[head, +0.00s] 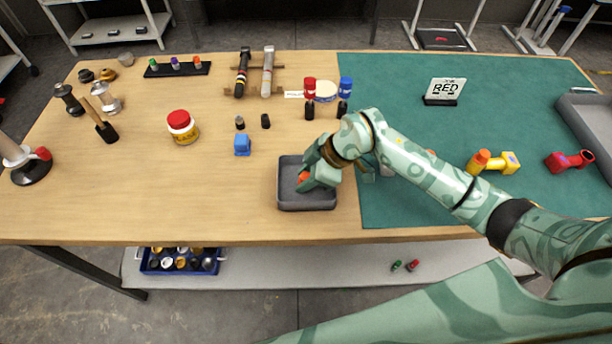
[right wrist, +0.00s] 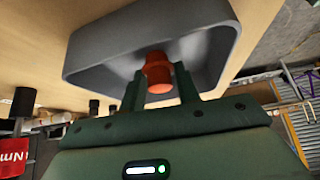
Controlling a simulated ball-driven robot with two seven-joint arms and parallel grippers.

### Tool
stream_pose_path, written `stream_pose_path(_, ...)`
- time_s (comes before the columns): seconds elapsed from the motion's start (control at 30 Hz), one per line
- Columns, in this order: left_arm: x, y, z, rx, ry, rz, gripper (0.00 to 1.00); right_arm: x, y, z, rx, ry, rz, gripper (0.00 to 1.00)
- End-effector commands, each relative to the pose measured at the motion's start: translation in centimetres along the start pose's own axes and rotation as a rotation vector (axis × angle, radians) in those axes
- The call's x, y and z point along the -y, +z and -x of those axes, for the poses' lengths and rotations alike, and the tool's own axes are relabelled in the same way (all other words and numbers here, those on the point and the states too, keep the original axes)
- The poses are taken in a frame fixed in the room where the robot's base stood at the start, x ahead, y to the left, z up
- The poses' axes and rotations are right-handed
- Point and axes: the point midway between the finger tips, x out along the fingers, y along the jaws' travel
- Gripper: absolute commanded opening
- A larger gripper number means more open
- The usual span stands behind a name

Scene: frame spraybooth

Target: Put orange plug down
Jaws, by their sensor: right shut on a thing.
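The orange plug (right wrist: 158,72) is held between the two fingers of my right gripper (right wrist: 155,85) in the right wrist view. In the head view the plug shows as a small orange patch (head: 303,177) at my right gripper (head: 306,183). The gripper is at a grey open tray (head: 306,206) on the wooden table, with the plug over or inside the tray. The tray also shows in the right wrist view (right wrist: 215,45). I cannot tell whether the plug touches the tray floor. My left gripper is not in view.
A blue block (head: 242,145) stands left of the tray. A jar with a red lid (head: 182,127) is farther left. A green mat (head: 395,205) covers the right side, with an orange-and-yellow part (head: 492,162) and a red part (head: 568,161) on it. Bare table lies left of the tray.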

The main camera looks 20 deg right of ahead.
Motion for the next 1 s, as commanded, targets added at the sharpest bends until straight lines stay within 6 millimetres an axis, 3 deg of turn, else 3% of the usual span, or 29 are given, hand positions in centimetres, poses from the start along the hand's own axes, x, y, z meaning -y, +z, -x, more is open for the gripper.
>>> stream_pose_path(0.17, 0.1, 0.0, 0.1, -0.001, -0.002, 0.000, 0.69, 0.0, 0.1, -0.1, 0.000, 0.000, -0.001, 0.04)
stream_pose_path(0.2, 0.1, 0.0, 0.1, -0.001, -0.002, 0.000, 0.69, 0.0, 0.1, -0.1, 0.000, 0.000, -0.001, 0.37)
stream_pose_path(0.27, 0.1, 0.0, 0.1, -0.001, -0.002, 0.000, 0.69, 0.0, 0.1, -0.1, 0.000, 0.000, 0.000, 0.54)
stream_pose_path(0.63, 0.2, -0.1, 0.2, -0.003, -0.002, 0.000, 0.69, -0.1, -0.1, 0.6, 0.000, 0.002, 0.000, 0.54)
stream_pose_path(1.0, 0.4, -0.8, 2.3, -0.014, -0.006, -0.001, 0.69, -0.1, -0.1, 8.7, 0.001, 0.003, 0.000, 0.54)
